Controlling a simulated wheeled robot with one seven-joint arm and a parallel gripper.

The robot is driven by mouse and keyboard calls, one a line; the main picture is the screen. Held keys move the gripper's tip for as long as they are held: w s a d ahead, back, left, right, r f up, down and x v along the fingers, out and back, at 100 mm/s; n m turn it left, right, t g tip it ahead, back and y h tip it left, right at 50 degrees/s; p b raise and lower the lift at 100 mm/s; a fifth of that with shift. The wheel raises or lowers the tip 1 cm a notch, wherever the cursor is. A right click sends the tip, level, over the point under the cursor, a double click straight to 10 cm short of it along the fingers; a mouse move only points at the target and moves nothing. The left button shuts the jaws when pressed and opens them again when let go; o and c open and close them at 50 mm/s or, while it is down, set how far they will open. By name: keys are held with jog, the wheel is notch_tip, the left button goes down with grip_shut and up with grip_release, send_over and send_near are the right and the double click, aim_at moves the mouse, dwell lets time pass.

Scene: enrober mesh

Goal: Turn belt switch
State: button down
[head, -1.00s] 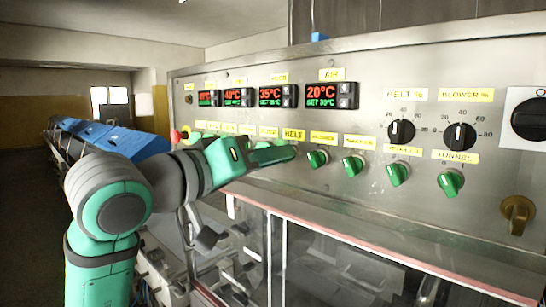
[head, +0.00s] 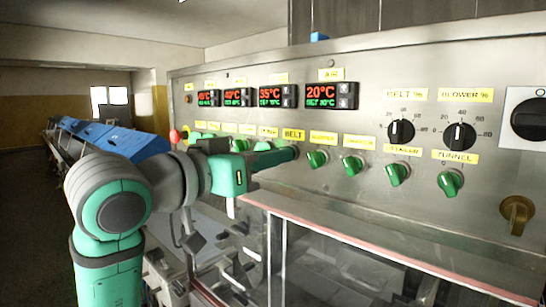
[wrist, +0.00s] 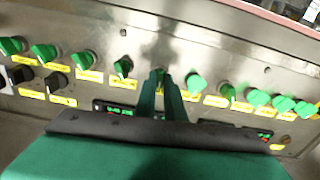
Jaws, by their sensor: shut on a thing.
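The yellow BELT label (head: 293,134) is on the steel control panel, left of several green knobs. My gripper (head: 292,153) reaches across the panel just below this label and covers the belt switch in the head view. In the wrist view, the panel appears upside down and my two fingers (wrist: 160,88) are closed on a green knob, the belt switch (wrist: 158,74). Only a small part of it shows between the fingertips. Its exact angle cannot be told.
Neighbouring green knobs sit close on both sides, the nearest to the right (head: 317,159) in the head view. Red displays (head: 324,96) and black dials (head: 401,132) are above and to the right. A red-edged clear cover (head: 370,251) lies below the panel.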

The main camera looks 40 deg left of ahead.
jog(key=m, duration=0.6)
jog(key=shift+m, duration=0.4)
dwell(0.4)
jog(key=c, duration=1.8)
grip_release()
jog(key=shift+c, duration=0.2)
jog(key=s, duration=1)
jog(key=shift+s+a, duration=0.35)
jog(key=shift+s, duration=0.05)
jog(key=shift+w, duration=0.1)
